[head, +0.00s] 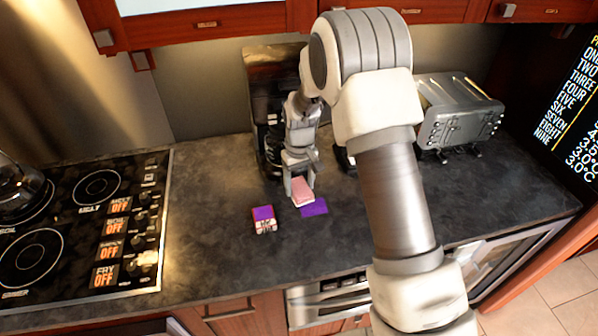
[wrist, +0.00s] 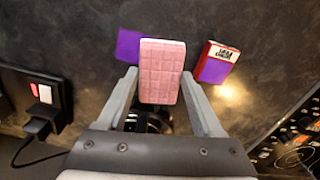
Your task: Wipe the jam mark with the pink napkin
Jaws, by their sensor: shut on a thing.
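The pink napkin (wrist: 161,70), a thick pink block with a grid pattern, is between the fingers of my gripper (wrist: 160,92) in the wrist view. My gripper is shut on it. In the head view the napkin (head: 302,190) is low over the dark counter, at the upper left edge of a flat purple patch (head: 314,207), which looks like the jam mark. The patch (wrist: 128,46) also shows in the wrist view, partly hidden behind the napkin. I cannot tell whether the napkin touches the counter.
A small red, white and purple box (head: 264,220) lies left of the patch. A stove (head: 150,225) is at the left, a toaster (head: 455,115) at the back right, a black appliance (head: 270,80) behind my gripper. The counter front is mostly clear.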

